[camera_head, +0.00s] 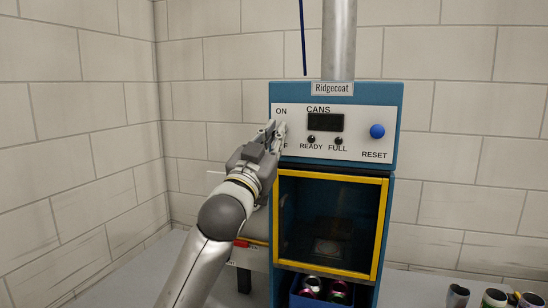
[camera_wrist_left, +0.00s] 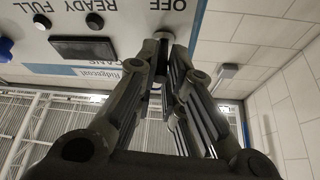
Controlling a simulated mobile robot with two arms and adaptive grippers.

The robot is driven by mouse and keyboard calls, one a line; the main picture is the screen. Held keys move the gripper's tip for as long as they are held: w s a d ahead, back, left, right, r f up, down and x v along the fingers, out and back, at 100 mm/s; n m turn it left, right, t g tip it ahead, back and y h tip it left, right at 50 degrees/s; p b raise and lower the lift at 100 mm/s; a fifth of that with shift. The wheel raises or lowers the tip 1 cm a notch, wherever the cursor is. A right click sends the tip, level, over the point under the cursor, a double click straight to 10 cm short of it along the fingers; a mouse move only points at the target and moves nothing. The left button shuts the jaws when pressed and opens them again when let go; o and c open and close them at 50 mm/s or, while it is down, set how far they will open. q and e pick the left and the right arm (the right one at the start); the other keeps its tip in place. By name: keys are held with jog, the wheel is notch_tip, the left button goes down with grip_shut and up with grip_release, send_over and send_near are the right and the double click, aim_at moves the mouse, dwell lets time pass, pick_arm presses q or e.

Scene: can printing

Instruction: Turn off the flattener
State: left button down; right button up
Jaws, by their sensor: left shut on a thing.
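The flattener is a blue machine (camera_head: 398,130) marked "Ridgecoat" with a white control panel (camera_head: 360,119). The panel bears an ON label above and a partly covered OFF label below at its left end. My left gripper (camera_head: 276,130) is at that end, between the two labels, its fingers closed on the power switch, which they mostly hide. In the left wrist view the picture is upside down; the closed fingertips (camera_wrist_left: 165,45) are at the panel beside the OFF label (camera_wrist_left: 168,5). The switch position is hidden. My right gripper is not in view.
The panel also has a dark display (camera_head: 325,122), READY and FULL lamps and a blue RESET button (camera_head: 377,131). Below is a yellow-framed window (camera_head: 382,225), then a blue bin (camera_head: 340,303) with cans. Several cans (camera_head: 494,298) stand at the lower right. A tiled wall is behind.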

pick_arm(q)
jog(key=shift+w+d+f+m+t+h+b, duration=0.15)
jog(key=shift+f+t+h+b, duration=0.4)
jog(key=shift+b, duration=0.85)
jog(key=shift+w+a+f+m+t+h+b, duration=0.1)
jog(key=shift+f+m+t+h+b, duration=0.25)
jog(key=shift+t+b, duration=0.75)
jog(key=shift+w+d+f+t+h+b, duration=0.1)
jog(key=shift+f+t+h+b, duration=0.35)
jog(key=shift+b, duration=1.25)
jog(key=shift+r, duration=0.15)
jog(key=c, duration=1.5)
grip_release()
jog(key=v, duration=1.2)
jog(key=shift+r, duration=0.1)
